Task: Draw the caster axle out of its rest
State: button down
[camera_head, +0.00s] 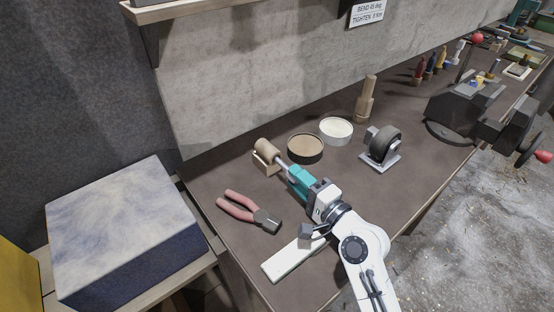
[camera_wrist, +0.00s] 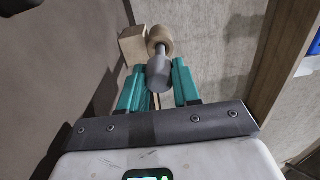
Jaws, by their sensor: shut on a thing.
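The caster axle is a grey shaft with a tan wooden knob (camera_head: 267,150) at its far end. It lies in a small wooden rest (camera_head: 264,166) on the bench. My gripper (camera_head: 292,172) has teal fingers and is shut on the grey shaft near its free end. In the wrist view the shaft (camera_wrist: 159,72) sits between the two fingers, pointing away to the knob (camera_wrist: 160,37), with the rest (camera_wrist: 132,45) beside and below it. How deep the axle sits in the rest is hidden. A caster wheel (camera_head: 386,144) in a grey bracket stands to the right.
Red-handled pliers (camera_head: 243,208) lie left of my gripper, and a white strip (camera_head: 288,262) lies partly under my arm. Two round tins, one brown (camera_head: 305,148) and one white (camera_head: 337,130), stand behind. A wooden peg stand (camera_head: 366,102) is near the wall.

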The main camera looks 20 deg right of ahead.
jog(key=shift+v, duration=2.3)
